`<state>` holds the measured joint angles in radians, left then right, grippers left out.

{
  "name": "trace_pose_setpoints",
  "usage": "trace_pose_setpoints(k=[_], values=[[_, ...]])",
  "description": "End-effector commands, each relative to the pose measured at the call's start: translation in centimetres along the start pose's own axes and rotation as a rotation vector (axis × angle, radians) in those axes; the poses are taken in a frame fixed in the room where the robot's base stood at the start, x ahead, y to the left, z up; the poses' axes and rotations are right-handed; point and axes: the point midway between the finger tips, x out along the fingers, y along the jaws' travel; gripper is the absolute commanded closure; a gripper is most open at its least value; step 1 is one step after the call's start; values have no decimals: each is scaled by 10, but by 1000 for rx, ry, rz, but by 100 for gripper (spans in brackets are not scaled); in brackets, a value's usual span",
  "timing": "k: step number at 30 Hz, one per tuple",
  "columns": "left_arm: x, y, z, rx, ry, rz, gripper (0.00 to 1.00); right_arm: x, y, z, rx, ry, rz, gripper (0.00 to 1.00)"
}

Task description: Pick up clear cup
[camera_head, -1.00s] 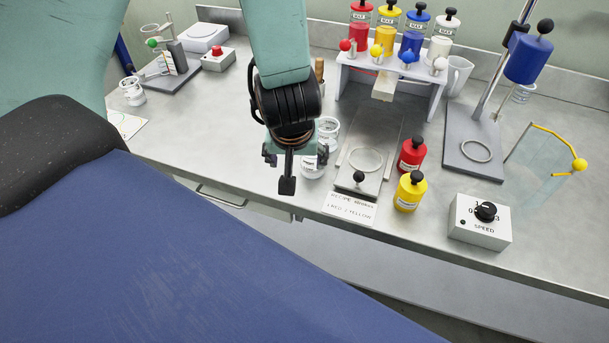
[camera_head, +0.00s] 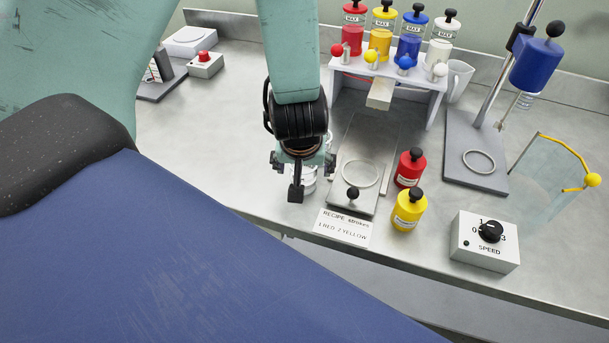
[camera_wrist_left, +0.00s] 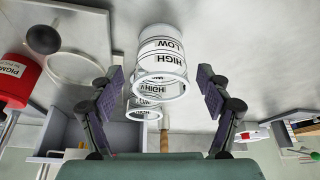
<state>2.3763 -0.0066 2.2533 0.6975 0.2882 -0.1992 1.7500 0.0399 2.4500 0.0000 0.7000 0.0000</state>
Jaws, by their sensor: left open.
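A clear cup (camera_wrist_left: 163,62) with black HIGH and LOW lettering stands between the two fingers of my left gripper (camera_wrist_left: 160,88) in the left wrist view. The fingers are spread, with a gap to the cup on both sides. A second lettered clear cup (camera_wrist_left: 145,112) shows beyond it, partly covered by the first. In the head view my left gripper (camera_head: 302,168) hangs over the cups and hides most of them; only a bit of a clear cup (camera_head: 309,184) shows below it. My right gripper is not in view.
A plate with a ring (camera_head: 359,172) lies just right of the gripper, beside a recipe card (camera_head: 342,228). A red bottle (camera_head: 409,168) and a yellow bottle (camera_head: 408,212) stand further right. The dispenser rack (camera_head: 437,86) is behind.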

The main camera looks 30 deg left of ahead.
Motion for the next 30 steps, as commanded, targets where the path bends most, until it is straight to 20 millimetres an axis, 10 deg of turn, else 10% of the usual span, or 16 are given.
trace_pose_setpoints(k=[22, 30], values=[[1, 1, -4, 0, 0, 1, 83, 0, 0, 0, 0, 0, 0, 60], [-2, 1, -5, -1, 1, 1, 83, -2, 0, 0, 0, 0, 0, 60]])
